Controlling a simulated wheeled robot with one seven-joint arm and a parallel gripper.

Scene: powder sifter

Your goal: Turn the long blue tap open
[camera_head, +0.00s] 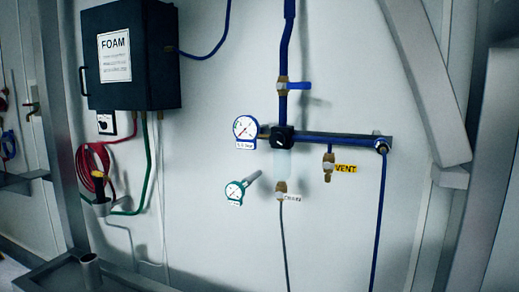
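My gripper is not in view, and nothing touches the tap.
A white gauge (246,128) and a green-rimmed gauge (235,192) stand left of the pipe. A yellow VENT tag (345,168) hangs at right. A dark FOAM box (131,56) and red hose (88,166) are at left. Grey metal posts frame both sides.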

